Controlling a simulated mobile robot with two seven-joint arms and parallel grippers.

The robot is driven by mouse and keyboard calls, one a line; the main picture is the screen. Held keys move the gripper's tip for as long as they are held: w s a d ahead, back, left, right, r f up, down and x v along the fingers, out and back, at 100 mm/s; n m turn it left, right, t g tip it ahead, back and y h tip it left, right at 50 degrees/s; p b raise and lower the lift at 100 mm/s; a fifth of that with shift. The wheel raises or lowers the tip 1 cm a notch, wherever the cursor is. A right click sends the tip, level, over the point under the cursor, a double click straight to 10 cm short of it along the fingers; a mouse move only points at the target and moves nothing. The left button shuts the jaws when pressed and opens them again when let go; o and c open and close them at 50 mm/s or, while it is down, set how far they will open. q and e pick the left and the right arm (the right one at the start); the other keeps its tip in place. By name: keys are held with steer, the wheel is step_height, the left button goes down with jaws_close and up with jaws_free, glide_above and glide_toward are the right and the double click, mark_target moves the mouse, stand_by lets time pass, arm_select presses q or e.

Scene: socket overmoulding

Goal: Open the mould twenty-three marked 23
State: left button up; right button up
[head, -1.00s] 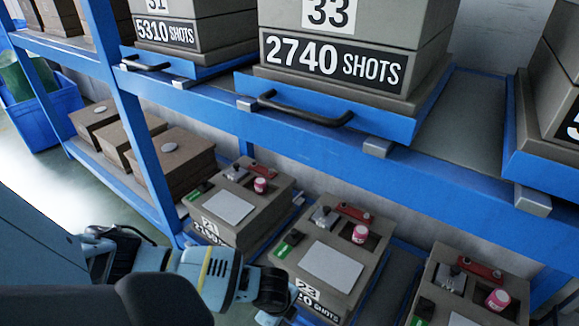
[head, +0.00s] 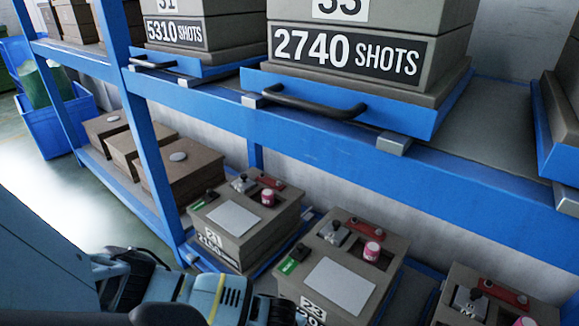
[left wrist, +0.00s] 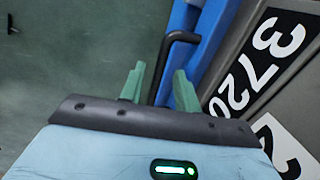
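Mould 23 (head: 377,287) is a grey-brown block on the lower shelf, its "23" label cut by the bottom edge of the head view. On its top are a pale plate, a green tag, a grey clamp, a red bar and a pink-red capped piece. My left arm reaches in front of it; its fingertips are hidden in the head view. In the left wrist view my left gripper (left wrist: 159,88) has its green fingers apart, with a black handle (left wrist: 172,50) between them in the picture; contact is not clear. A mould front (left wrist: 235,85) with a number label is at right. My right gripper is not seen.
Mould 21 (head: 250,237) stands left of it and a similar mould (head: 455,310) right. A blue shelf beam (head: 330,143) runs above, carrying the 2740-shots mould (head: 375,20) with its black handle (head: 312,104). Brown boxes (head: 185,170) and a blue bin (head: 55,130) are at left.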

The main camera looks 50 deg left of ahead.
arm_select(q)
jaws_close()
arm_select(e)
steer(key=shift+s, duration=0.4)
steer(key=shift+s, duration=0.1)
